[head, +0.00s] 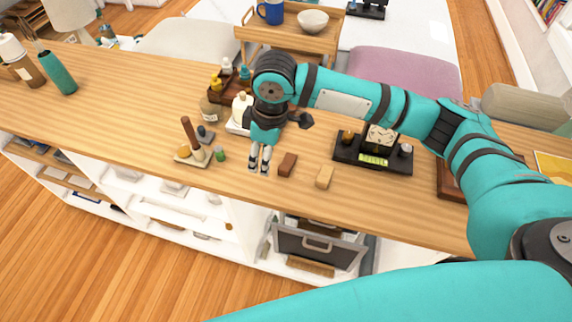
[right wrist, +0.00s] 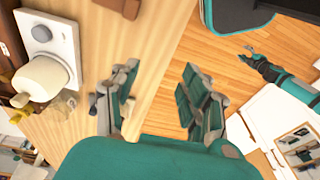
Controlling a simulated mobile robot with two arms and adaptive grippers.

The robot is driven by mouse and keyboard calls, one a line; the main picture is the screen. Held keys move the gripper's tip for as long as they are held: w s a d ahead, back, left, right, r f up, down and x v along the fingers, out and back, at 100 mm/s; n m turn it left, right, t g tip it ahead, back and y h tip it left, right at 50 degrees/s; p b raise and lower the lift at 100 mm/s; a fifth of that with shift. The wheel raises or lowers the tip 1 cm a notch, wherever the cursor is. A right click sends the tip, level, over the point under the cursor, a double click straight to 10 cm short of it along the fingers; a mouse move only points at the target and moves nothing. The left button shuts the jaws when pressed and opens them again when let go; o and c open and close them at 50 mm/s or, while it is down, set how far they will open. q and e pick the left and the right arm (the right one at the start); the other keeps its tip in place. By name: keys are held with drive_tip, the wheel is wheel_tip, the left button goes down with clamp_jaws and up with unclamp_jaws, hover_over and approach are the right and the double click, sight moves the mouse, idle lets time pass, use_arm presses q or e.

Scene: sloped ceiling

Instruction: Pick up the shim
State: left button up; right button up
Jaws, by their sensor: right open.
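Two small blocks lie on the wooden counter in the head view, a dark reddish-brown one (head: 287,164) and a lighter tan one (head: 324,177). I cannot tell for sure which is the shim. My right gripper (head: 259,169) points down at the counter's front edge, left of both blocks, open and empty. In the right wrist view its fingers (right wrist: 157,95) stand apart with nothing between them. Part of a brown block (right wrist: 126,6) shows at that view's top edge. My left gripper (right wrist: 252,54) is small there, over the floor; its opening is unclear.
A tray with a pestle-like wooden tool (head: 192,138) and a small green item (head: 220,154) stand left of the gripper. A black stand with a clock (head: 372,158) is to the right. A white pump bottle (head: 241,107) stands behind. Shelves are below the counter (head: 140,100).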

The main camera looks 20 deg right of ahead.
wheel_tip(320, 180, up, 6)
drive_tip(key=m+h, duration=0.1)
drive_tip(key=h, duration=0.1)
hover_over(286, 168)
wheel_tip(286, 168, down, 12)
drive_tip(key=p, duration=0.2)
drive_tip(key=shift+d+r+p, duration=0.15)
drive_tip(key=shift+r+p, duration=0.05)
drive_tip(key=shift+p, duration=0.2)
drive_tip(key=shift+f+p, duration=0.4)
drive_tip(key=shift+f, duration=0.2)
drive_tip(key=f+p, duration=0.1)
drive_tip(key=f, duration=0.3)
drive_tip(key=shift+a+f, duration=0.15)
drive_tip(key=shift+a, duration=0.05)
drive_tip(key=shift+c, duration=0.2)
drive_tip(key=c, duration=0.9)
